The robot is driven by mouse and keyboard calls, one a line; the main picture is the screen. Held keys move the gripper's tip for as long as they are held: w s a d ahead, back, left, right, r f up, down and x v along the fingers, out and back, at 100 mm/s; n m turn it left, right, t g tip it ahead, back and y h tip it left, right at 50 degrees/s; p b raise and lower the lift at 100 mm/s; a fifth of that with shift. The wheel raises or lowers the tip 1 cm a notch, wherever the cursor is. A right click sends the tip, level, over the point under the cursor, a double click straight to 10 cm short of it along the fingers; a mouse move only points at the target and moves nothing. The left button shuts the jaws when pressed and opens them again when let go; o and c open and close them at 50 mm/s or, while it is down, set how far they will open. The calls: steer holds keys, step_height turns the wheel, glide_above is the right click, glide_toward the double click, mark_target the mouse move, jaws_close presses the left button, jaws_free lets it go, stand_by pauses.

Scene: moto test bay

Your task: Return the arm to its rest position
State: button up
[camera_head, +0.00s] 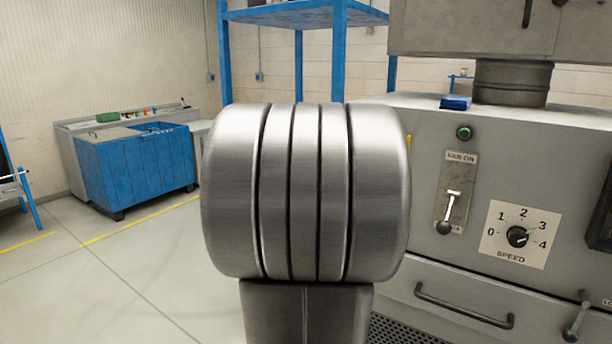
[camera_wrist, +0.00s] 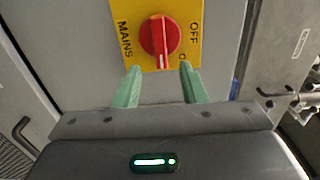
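My gripper (camera_wrist: 160,86) shows in the wrist view with its two pale green fingers apart and nothing between them. A red rotary knob (camera_wrist: 159,38) on a yellow plate (camera_wrist: 196,14) is just ahead of the fingertips. A gap shows between the fingers and the knob. The plate reads MAINS and OFF; another word by the right finger is partly covered. The knob's white mark is at its lower end in the picture. In the head view, a large part of my arm (camera_head: 304,190) fills the middle; my gripper is not visible there.
Right of my arm stands a grey machine (camera_head: 400,190) with a FAN ON lever (camera_head: 450,212), a SPEED dial (camera_head: 517,237) and a drawer handle (camera_head: 463,305). A blue shelf frame (camera_head: 340,60) is behind. A blue cabinet (camera_head: 135,168) stands far left; the floor between is clear.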

steer(key=v, duration=0.6)
steer(key=w+d+n+p, duration=0.4)
steer(key=w+d+n, duration=0.2)
steer(key=w, duration=0.5)
steer(key=shift+w+d+r+n, duration=0.3)
steer(key=shift+w+d+n, duration=0.1)
steer(key=shift+d, duration=0.45)
steer(key=shift+s, duration=0.1)
